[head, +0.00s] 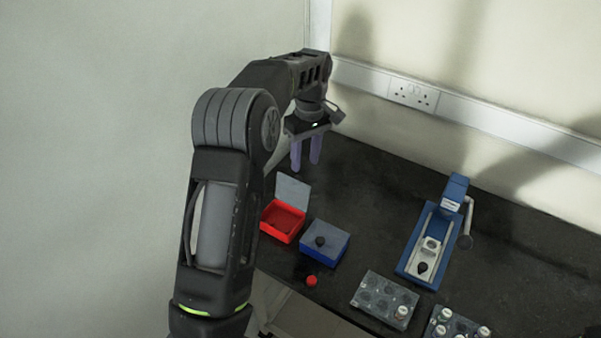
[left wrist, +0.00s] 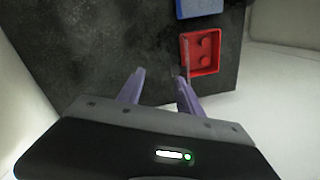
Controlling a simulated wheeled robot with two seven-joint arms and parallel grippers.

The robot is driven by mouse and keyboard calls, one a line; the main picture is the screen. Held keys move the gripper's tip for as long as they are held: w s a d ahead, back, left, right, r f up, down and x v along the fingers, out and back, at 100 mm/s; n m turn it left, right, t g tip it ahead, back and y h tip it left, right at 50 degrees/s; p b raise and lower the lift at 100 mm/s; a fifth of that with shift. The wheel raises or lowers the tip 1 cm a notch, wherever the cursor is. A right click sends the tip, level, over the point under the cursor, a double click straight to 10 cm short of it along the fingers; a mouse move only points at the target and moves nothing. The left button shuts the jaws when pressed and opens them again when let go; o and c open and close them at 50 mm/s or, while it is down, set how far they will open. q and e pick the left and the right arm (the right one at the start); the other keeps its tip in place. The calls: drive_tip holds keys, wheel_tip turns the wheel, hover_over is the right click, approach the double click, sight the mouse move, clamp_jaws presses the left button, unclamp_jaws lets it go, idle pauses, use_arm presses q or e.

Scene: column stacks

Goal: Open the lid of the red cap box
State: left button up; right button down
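The red cap box (head: 283,221) stands on the dark bench, left of the blue box. Its clear grey lid (head: 293,190) stands raised at the back edge, so the box is open. In the left wrist view the red box (left wrist: 203,53) shows a few red caps inside, and its lid is seen nearly edge-on (left wrist: 187,58). My left gripper (head: 305,168) is above the bench behind the lid, its purple fingers apart and empty. The fingers also show in the left wrist view (left wrist: 158,85); whether one touches the lid is unclear. My right gripper is not in view.
A loose red cap (head: 312,281) lies in front. Vial racks (head: 384,300) and a blue device (head: 433,232) stand to the right. A wall runs behind.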

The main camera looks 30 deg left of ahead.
use_arm(q)
drive_tip(key=r, duration=0.3)
drive_tip(key=shift+w+a, duration=0.1)
drive_tip(key=shift+a, duration=0.2)
drive_tip(key=shift+a, duration=0.1)
